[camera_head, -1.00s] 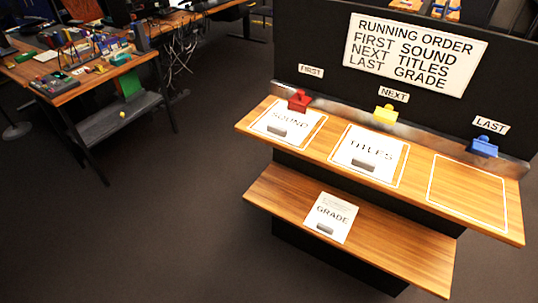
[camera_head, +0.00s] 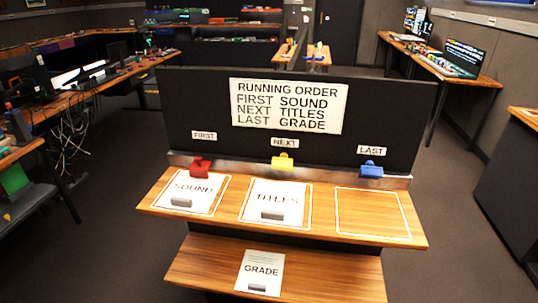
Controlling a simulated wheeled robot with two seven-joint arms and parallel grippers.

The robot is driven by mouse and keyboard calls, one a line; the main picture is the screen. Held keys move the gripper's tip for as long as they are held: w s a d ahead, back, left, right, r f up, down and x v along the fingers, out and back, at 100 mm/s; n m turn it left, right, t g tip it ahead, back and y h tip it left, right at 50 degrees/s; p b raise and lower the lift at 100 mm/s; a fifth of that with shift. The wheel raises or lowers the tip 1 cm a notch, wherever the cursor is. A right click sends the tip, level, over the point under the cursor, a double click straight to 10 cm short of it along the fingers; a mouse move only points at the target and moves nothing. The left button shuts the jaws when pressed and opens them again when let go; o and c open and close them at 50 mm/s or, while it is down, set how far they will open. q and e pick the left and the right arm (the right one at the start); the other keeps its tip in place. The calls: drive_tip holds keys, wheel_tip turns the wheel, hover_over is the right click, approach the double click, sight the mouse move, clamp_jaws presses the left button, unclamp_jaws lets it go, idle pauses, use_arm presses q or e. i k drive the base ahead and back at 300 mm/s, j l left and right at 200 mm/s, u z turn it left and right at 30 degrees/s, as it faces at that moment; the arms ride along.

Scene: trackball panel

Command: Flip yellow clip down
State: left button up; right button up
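The yellow clip (camera_head: 282,162) sits on the metal rail under the NEXT label, above the TITLES card (camera_head: 275,198) lying in the middle outlined space of the upper shelf. Whether the clip touches the card cannot be told from here. A red clip (camera_head: 201,166) is on the rail at the left, above the SOUND card (camera_head: 194,188). A blue clip (camera_head: 371,169) is on the rail at the right, above an empty outlined space (camera_head: 373,212). The GRADE card (camera_head: 260,270) lies on the lower shelf. Neither of my grippers is in view.
A black panel (camera_head: 190,105) with a running-order sign (camera_head: 289,106) stands behind the upper shelf (camera_head: 325,229). The lower shelf (camera_head: 330,278) juts out below. Desks with equipment stand at left and right. Dark floor is open on both sides of the stand.

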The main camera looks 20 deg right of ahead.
sight(282, 163)
drive_tip(key=l+u, duration=0.25)
drive_tip(key=l, duration=0.4)
drive_tip(key=i+l+u, duration=0.1)
drive_tip(key=l+u, duration=0.15)
drive_tip(key=l, duration=0.4)
drive_tip(key=l+u, duration=0.2)
drive_tip(key=l, duration=0.45)
drive_tip(key=k+l+u, duration=0.25)
drive_tip(key=l, duration=0.35)
drive_tip(key=l+u, duration=0.25)
drive_tip(key=l, duration=0.4)
drive_tip(key=k+l+u, duration=0.25)
drive_tip(key=l, duration=0.35)
drive_tip(key=k+l+u, duration=0.2)
drive_tip(key=l, duration=0.35)
drive_tip(key=k+l+u, duration=0.25)
drive_tip(key=l, duration=0.25)
